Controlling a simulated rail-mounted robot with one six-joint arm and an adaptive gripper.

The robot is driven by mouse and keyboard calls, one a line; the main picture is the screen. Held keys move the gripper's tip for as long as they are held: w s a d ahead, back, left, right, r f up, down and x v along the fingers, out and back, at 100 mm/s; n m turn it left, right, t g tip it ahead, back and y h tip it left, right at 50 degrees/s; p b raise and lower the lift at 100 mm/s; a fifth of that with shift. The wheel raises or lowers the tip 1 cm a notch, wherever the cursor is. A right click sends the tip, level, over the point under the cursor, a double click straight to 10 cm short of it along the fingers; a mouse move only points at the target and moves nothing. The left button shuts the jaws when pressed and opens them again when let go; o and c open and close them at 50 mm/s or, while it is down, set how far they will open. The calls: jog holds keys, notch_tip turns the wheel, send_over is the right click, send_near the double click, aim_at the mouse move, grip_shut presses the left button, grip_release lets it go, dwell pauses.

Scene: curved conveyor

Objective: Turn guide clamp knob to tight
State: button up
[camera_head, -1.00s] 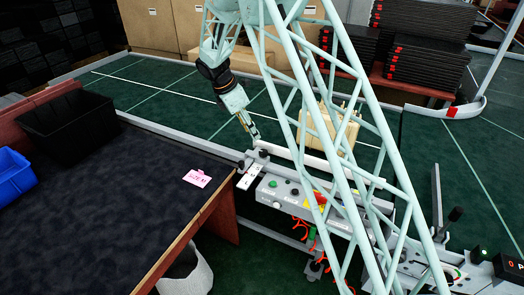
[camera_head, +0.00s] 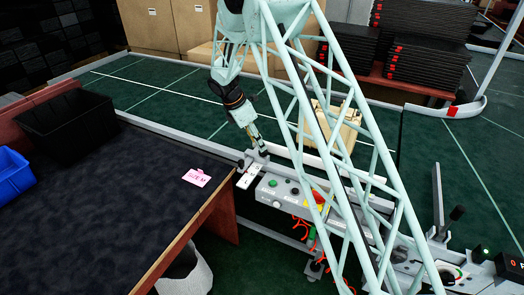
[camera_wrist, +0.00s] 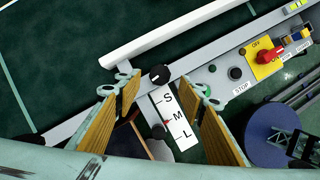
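A round black knob (camera_wrist: 159,75) with a small white mark sits on the grey conveyor rail in the wrist view. A second, smaller dark knob (camera_wrist: 158,131) is beside the white S/M/L scale plate (camera_wrist: 174,118). I cannot tell from lettering which one is the guide clamp knob. My gripper (camera_wrist: 165,88) is open, its yellow-padded fingers either side of the upper knob and plate, with no visible contact. In the head view my gripper (camera_head: 262,150) is at the left end of the conveyor, over the plate (camera_head: 249,175), and partly covers the knob there.
A white guide bar (camera_wrist: 180,34) runs above the upper knob. A control box carries a red switch (camera_wrist: 270,56) on yellow and a STOP button (camera_wrist: 235,73) to the right. A dark table (camera_head: 120,195) with a pink note (camera_head: 197,177) stands left of the conveyor.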

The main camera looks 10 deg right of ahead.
jog(key=shift+b+x, duration=0.3)
jog(key=shift+x, duration=2.45)
jog(key=c, duration=0.9)
